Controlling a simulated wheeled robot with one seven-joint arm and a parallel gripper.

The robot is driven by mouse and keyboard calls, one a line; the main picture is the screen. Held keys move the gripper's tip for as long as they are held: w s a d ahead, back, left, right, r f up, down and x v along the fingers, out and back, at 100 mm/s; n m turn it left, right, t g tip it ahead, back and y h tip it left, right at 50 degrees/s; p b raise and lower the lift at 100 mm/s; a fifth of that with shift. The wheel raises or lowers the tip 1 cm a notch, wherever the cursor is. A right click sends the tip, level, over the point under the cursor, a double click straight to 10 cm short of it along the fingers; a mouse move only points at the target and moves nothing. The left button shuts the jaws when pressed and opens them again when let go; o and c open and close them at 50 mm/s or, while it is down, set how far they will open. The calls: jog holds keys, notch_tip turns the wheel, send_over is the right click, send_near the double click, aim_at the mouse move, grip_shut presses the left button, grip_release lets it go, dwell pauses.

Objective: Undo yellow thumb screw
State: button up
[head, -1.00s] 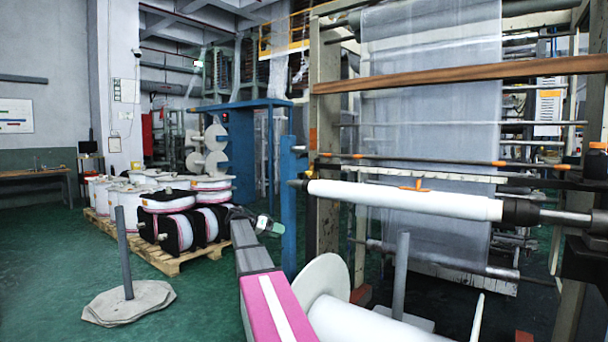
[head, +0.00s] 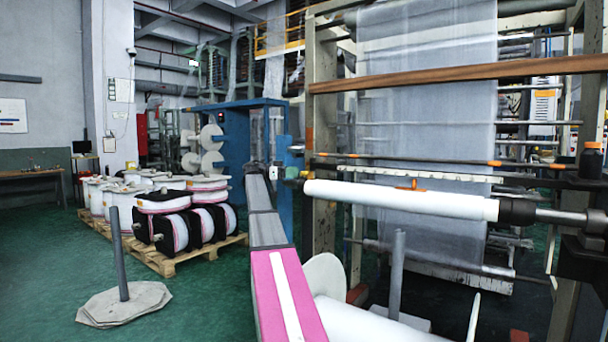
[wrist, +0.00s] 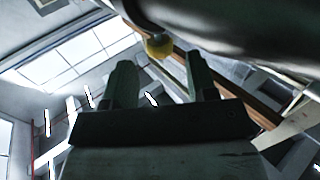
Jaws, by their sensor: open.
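A round yellow knob, which looks like the yellow thumb screw (wrist: 158,47), shows at the top middle of the wrist view, beside a large dark rounded part. My gripper (wrist: 158,62) is open, with its two dark fingers apart. The knob appears in line with the gap, near the fingertips; I cannot tell how far beyond them it is. In the head view my gripper (head: 288,172) is at the end of my raised arm, by the left end of the white roll (head: 400,200). The screw is not clear in that view.
A blue frame (head: 240,105) stands behind my arm. The film machine with its wooden bar (head: 450,77) is at right. A pallet (head: 170,262) with several spools is at left. A post on a flat base (head: 122,305) stands on open green floor.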

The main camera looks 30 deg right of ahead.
aim_at(304, 172)
jog(key=shift+x, duration=2.25)
jog(key=c, duration=0.9)
